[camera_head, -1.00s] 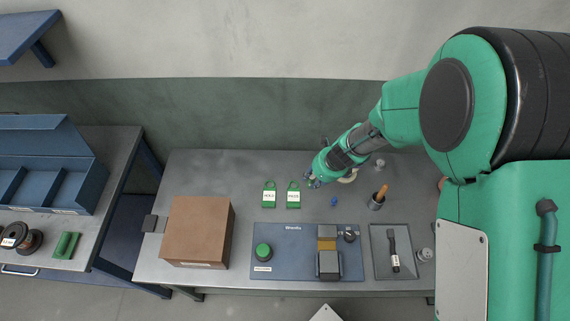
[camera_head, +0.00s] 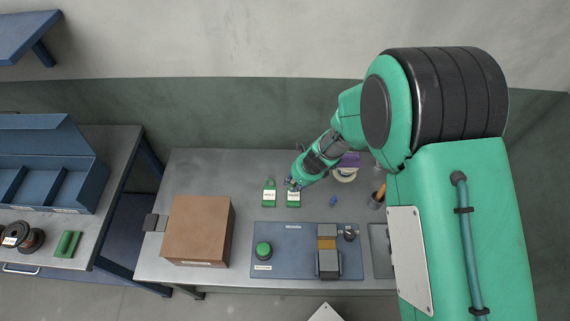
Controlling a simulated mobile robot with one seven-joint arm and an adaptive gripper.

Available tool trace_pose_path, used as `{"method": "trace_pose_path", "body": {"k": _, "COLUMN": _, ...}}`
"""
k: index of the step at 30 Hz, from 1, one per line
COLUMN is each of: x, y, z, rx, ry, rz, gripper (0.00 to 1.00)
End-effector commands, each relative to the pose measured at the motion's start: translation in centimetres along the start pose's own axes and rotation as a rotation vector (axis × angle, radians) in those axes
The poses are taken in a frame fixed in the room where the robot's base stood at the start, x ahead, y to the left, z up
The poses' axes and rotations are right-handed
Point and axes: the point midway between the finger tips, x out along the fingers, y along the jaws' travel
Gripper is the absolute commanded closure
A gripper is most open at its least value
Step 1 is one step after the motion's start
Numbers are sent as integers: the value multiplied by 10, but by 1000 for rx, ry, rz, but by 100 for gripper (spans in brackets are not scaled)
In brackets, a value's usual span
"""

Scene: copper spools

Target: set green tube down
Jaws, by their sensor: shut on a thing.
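My gripper (camera_head: 290,184) is low over the back of the table, at the top end of the right green tag (camera_head: 293,199). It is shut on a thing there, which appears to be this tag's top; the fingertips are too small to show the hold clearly.
A brown box (camera_head: 196,232) stands left of the blue mat (camera_head: 292,262), which bears a grey and yellow device (camera_head: 327,262). A cream tape roll (camera_head: 345,175), a small blue piece (camera_head: 333,201) and a tool cup (camera_head: 376,200) are to the right. The table's back left is clear.

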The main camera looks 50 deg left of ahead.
Motion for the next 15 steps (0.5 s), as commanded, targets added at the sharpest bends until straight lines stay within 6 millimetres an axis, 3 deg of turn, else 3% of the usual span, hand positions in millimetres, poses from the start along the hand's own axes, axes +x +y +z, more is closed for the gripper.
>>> {"method": "trace_pose_path", "body": {"k": 8, "x": 2, "y": -4, "z": 3, "rx": -1, "ry": 0, "rz": 0, "gripper": 100}}
{"method": "trace_pose_path", "body": {"k": 15, "x": 10, "y": -22, "z": 17, "rx": -1, "ry": 0, "rz": 0, "gripper": 100}}
